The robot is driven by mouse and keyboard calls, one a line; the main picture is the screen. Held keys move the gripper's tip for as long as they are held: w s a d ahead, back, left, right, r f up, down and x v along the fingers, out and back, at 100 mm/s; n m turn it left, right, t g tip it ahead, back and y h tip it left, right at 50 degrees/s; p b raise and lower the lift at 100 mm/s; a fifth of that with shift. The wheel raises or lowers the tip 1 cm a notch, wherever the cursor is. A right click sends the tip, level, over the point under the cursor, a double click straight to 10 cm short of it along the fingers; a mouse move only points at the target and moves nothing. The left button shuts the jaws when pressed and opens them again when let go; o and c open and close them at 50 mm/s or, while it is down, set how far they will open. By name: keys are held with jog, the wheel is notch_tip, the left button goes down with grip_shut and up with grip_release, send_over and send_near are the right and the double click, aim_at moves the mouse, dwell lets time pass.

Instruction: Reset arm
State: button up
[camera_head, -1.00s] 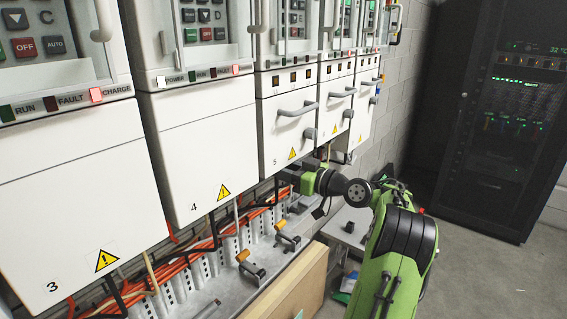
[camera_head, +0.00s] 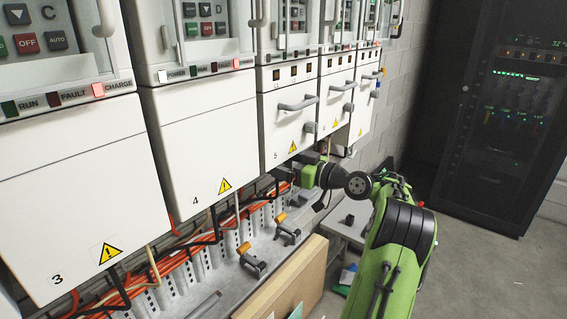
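My green and black arm (camera_head: 395,250) reaches up from the lower right toward the row of white drive cabinets. Its wrist (camera_head: 330,177) is just below the front of cabinet 5 (camera_head: 285,135), above the grey tray. The end of my gripper is largely hidden behind the wrist and under the cabinet's lower edge. I cannot see its fingertips, or whether it holds anything.
Cabinets 3 (camera_head: 70,190) and 4 (camera_head: 205,145) stand to the left. Below them run orange cables (camera_head: 185,257) and a grey tray with orange-tipped clamps (camera_head: 251,258). A wooden board (camera_head: 290,280) stands in front. A black rack (camera_head: 505,120) is at the right, with open floor before it.

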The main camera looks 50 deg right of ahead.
jog(key=shift+w+f+m+h+b, duration=0.15)
jog(key=shift+m+h+b, duration=0.25)
jog(key=shift+h+b, duration=0.55)
jog(key=shift+f+m+h+b, duration=0.15)
jog(key=shift+m+h+b, duration=0.3)
jog(key=shift+b, duration=0.85)
jog(key=shift+m+h+b, duration=0.55)
jog(key=shift+h+b, duration=0.25)
jog(key=shift+b, duration=0.35)
jog(key=shift+r+h, duration=0.15)
jog(key=shift+h, duration=0.15)
jog(key=shift+m+h+b, duration=0.3)
jog(key=shift+h+b, duration=0.1)
jog(key=shift+b, duration=0.1)
jog(key=m+h+b, duration=0.1)
jog(key=h, duration=0.1)
jog(key=m+g+h+b, duration=0.1)
jog(key=shift+a+m+h+b, duration=0.2)
jog(key=shift+m+h+b, duration=0.15)
jog(key=shift+m+h, duration=0.05)
jog(key=shift+a, duration=0.15)
jog(key=c, duration=0.7)
jog(key=shift+r, duration=0.1)
jog(key=c, duration=1)
